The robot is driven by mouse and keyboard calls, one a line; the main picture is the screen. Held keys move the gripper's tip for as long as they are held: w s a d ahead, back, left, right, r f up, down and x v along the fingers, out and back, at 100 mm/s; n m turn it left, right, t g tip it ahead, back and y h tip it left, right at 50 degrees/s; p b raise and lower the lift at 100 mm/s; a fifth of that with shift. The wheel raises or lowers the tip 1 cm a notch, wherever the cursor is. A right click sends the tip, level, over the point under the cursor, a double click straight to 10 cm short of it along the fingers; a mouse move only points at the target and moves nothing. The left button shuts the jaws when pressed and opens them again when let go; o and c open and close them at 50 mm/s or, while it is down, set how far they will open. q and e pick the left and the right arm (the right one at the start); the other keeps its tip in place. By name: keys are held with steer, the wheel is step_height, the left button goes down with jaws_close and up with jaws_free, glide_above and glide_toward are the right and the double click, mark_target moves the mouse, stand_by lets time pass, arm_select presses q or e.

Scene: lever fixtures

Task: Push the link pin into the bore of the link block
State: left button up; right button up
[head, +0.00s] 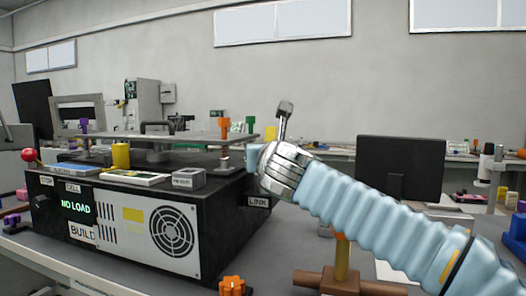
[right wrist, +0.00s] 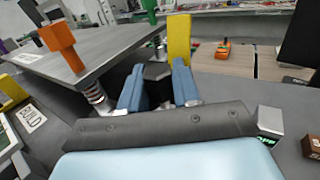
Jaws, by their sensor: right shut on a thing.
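My right gripper (right wrist: 158,92) points away from the wrist camera, its two blue fingers on either side of a small dark piece (right wrist: 158,70) and shut on it. I cannot tell whether this piece is the link pin. In the head view my right gripper (head: 254,156) is at the right end of the black machine, above the LINK label (head: 257,201). A yellow upright piece (right wrist: 180,38) stands just beyond the right finger; its top also shows in the head view (head: 270,133). The link block and its bore cannot be made out. My left gripper is not in view.
A grey plate (head: 170,137) on spring posts lies left of the gripper, with an orange peg (head: 225,125) and a green peg (head: 250,124) at its right end. The machine (head: 120,225) shows NO LOAD. A dark monitor (head: 402,165) stands behind my arm.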

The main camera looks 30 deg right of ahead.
arm_select(q)
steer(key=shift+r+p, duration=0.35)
steer(key=shift+p, duration=0.1)
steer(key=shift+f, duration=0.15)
stand_by(2.2)
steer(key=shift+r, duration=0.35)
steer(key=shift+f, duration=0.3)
stand_by(2.0)
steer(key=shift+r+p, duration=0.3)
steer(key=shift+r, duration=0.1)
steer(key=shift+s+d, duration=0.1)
